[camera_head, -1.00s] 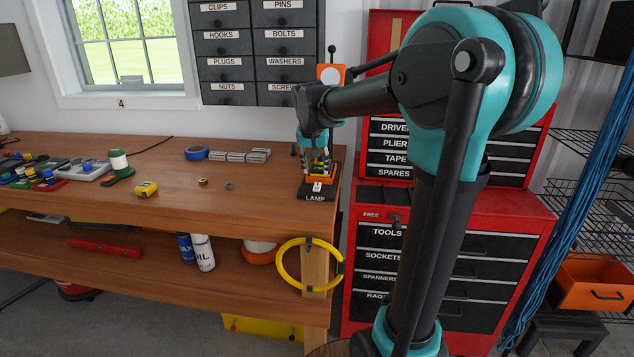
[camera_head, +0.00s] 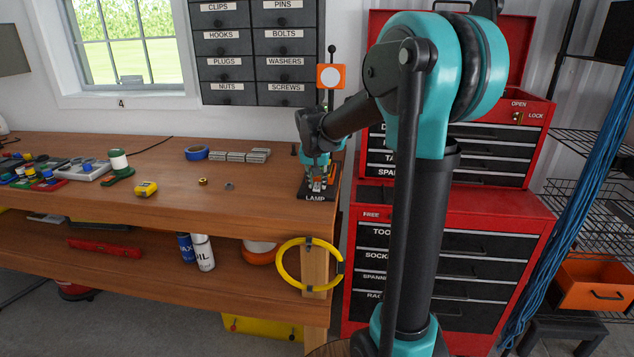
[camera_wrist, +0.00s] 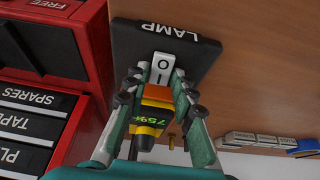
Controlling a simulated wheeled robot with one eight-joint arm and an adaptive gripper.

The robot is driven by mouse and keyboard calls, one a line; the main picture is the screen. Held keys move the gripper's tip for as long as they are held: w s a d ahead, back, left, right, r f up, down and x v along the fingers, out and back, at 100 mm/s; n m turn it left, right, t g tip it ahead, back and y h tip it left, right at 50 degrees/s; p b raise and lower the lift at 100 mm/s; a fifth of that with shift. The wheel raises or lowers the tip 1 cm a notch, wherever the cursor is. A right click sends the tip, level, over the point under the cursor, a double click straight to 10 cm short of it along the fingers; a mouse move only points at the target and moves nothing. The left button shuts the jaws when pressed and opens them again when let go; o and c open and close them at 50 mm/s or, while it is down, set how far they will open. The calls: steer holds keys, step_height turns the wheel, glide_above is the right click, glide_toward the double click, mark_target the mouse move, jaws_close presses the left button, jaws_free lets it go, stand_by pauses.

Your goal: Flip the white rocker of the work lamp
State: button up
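The work lamp's black base (camera_wrist: 125,50), marked LAMP, lies on the bench's right end; it also shows in the head view (camera_head: 318,196). Its white rocker (camera_wrist: 163,68) carries an O mark and shows between my fingertips in the wrist view. The lamp's orange head with a white disc (camera_head: 330,77) stands above the base. My gripper (camera_wrist: 160,76) reaches over the base, its fingers apart on either side of the rocker. Contact is unclear. An orange and yellow block (camera_wrist: 152,113) with green figures sits between the fingers' lower parts; whether it is held is unclear.
A red tool chest (camera_head: 450,220) stands right of the bench (camera_head: 130,205). Grey blocks (camera_head: 228,156), blue tape (camera_head: 196,153) and a yellow tape measure (camera_head: 146,189) lie left of the lamp. Labelled drawers (camera_head: 257,50) hang behind.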

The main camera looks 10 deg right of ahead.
jaws_close()
steer(key=shift+w+d+g+y, duration=0.1)
steer(key=shift+w+g+y, duration=0.15)
steer(key=shift+g, duration=0.45)
steer(key=shift+w+d+g+y, duration=0.1)
steer(key=shift+w+g+y, duration=0.15)
steer(key=shift+g, duration=0.45)
steer(key=shift+w+g+y, duration=0.1)
steer(key=shift+g+y, duration=0.2)
steer(key=shift+g, duration=0.6)
steer(key=o, duration=0.5)
jaws_free()
